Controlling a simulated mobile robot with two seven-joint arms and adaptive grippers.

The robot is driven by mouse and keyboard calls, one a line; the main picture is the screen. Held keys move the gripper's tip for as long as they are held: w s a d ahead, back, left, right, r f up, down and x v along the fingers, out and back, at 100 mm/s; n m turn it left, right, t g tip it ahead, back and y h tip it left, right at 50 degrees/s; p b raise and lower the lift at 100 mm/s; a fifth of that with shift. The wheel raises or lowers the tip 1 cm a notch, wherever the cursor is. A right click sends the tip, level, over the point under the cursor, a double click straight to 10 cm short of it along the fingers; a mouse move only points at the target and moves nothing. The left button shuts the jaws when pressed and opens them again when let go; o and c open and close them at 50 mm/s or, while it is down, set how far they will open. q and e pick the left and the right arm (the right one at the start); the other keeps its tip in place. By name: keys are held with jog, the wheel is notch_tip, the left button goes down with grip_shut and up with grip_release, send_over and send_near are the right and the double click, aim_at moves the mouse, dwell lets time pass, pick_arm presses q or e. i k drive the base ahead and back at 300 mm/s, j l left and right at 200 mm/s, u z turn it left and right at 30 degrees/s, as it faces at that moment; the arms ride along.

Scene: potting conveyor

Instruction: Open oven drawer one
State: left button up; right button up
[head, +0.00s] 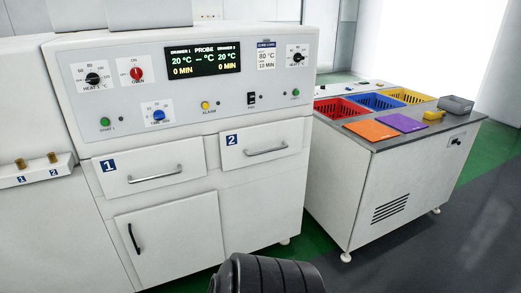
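Oven drawer one (145,165) is a white front with a blue "1" label in the head view, left of centre on the white oven cabinet (80,50). Its metal bar handle (155,178) runs across the lower part of the front. The drawer sits flush with the cabinet and looks shut. Drawer two (260,145), with a blue "2" label and its own handle, is beside it on the right and also looks shut. Neither of my grippers shows in this view.
The control panel above has a display (203,60), a red oven knob (136,74) and several other controls. A lower door (170,243) is shut. A cart with coloured baskets (342,108) stands right. A dark ribbed part, seemingly mine, shows bottom centre.

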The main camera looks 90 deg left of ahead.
aim_at(120, 174)
jog(key=u, duration=3.6)
